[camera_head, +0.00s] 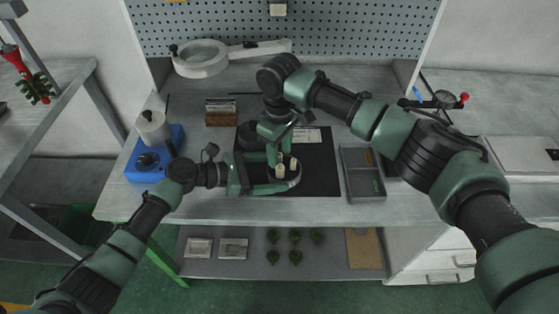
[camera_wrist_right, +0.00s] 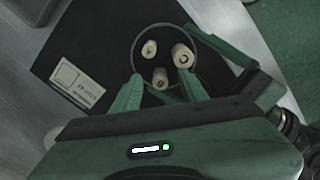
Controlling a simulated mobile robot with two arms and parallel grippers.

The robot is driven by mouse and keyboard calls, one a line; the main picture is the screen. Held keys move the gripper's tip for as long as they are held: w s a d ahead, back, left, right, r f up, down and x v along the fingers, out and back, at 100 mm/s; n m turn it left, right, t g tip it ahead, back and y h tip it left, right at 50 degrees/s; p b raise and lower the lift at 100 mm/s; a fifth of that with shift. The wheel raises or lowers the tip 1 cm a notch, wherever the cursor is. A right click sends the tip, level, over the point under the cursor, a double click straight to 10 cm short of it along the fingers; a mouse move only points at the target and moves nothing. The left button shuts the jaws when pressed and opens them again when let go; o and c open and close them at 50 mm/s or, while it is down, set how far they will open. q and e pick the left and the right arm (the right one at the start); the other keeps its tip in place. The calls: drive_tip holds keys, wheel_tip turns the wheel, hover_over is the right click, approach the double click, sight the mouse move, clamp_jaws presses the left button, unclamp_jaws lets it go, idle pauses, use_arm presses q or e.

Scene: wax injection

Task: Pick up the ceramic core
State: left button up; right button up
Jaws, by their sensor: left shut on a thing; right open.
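Three pale cylindrical ceramic cores stand in a round dish (camera_head: 290,184) on the black mat. In the right wrist view they are a left core (camera_wrist_right: 149,49), a right core (camera_wrist_right: 182,56) and a near core (camera_wrist_right: 160,78). Two show clearly in the head view, one (camera_head: 280,171) in front of the other (camera_head: 293,164). My left gripper (camera_head: 282,181) comes in from the left and is shut on the dish. My right gripper (camera_head: 279,153) is above the dish, open, its fingers (camera_wrist_right: 159,80) on either side of the near core in the wrist view; contact cannot be told.
The black mat (camera_head: 318,178) carries a white label card (camera_head: 306,135). A grey divided tray (camera_head: 361,174) is to its right. A blue device with a white pot (camera_head: 152,130) stands left, a brown block holder (camera_head: 220,113) behind, and a ring magnifier (camera_head: 201,58) at the back.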

sight(280, 155)
use_arm(q)
drive_tip(key=shift+w+r, duration=0.1)
use_arm(e)
drive_tip(key=shift+f, duration=0.35)
clamp_jaws()
use_arm(q)
drive_tip(key=o, duration=0.9)
use_arm(e)
wheel_tip(280, 155, up, 10)
